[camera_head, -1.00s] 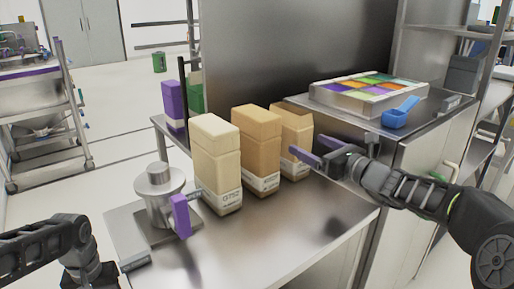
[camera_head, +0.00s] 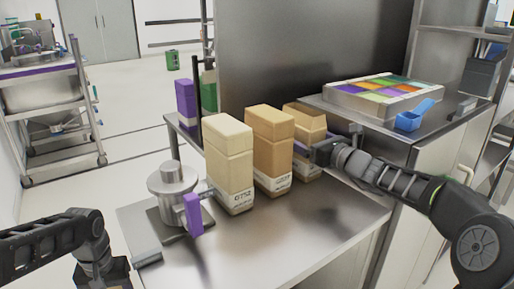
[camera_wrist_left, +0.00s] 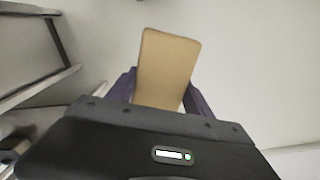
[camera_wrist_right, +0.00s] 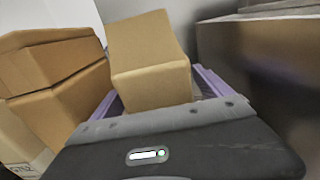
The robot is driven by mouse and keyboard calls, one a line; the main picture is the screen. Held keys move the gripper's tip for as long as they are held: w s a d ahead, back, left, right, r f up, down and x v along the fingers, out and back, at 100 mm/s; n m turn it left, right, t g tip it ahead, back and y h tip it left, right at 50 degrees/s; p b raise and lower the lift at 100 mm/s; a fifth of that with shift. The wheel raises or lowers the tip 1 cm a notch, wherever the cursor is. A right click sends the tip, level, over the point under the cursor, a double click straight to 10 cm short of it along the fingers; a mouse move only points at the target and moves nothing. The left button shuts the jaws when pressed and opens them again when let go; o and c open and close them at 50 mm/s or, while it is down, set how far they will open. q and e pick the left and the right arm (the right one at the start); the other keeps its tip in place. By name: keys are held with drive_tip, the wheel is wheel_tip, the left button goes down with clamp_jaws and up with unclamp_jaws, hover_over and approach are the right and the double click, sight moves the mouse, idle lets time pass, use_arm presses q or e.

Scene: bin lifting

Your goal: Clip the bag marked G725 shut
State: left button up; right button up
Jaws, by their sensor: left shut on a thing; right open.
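Three upright paper bags stand in a row on the steel table: a cream bag (camera_head: 229,165), a tan bag (camera_head: 269,150) and a third tan bag (camera_head: 304,130) at the back right. The cream bag's label looks like G752 but is blurred; I cannot read G725 on any bag. My right gripper (camera_head: 318,152) is at the third bag's right side. In the right wrist view its open purple fingers (camera_wrist_right: 155,90) lie either side of that bag (camera_wrist_right: 150,75).
A steel canister (camera_head: 173,180) stands on a scale at the table's left, with a purple-handled item (camera_head: 193,214) beside it. A tray of coloured compartments (camera_head: 385,97) and a blue scoop (camera_head: 413,117) are on the raised counter. The table's front right is clear.

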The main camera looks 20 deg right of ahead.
drive_tip(key=shift+w+a, duration=0.2)
drive_tip(key=shift+w, duration=0.35)
drive_tip(key=shift+c, duration=0.2)
clamp_jaws()
drive_tip(key=shift+r, duration=0.25)
idle(0.8)
